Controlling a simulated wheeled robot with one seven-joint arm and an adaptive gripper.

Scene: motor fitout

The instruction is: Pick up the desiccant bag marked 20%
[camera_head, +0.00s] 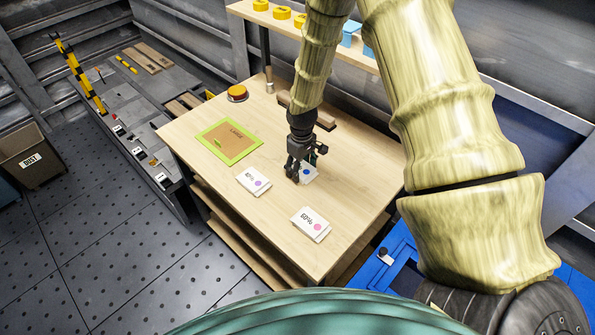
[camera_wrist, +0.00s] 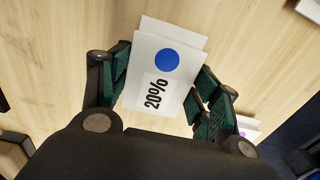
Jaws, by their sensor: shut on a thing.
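The desiccant bag marked 20% (camera_wrist: 165,75) is white with a blue dot, and its label reads clearly in the wrist view. In the head view the bag (camera_head: 309,173) is partly hidden behind my gripper (camera_head: 299,172). In the wrist view my gripper (camera_wrist: 160,88) has its green-padded fingers on either side of the bag, shut on it. A second white edge shows behind the bag's top. I cannot tell whether the bag touches the wooden table (camera_head: 215,148) or is just above it.
A white bag with a purple dot (camera_head: 254,181) and a bag marked 60% with a pink dot (camera_head: 311,224) lie nearby. A green-edged brown board (camera_head: 229,142) and an orange-topped round item (camera_head: 237,93) are farther left. A shelf (camera_head: 352,48) stands behind.

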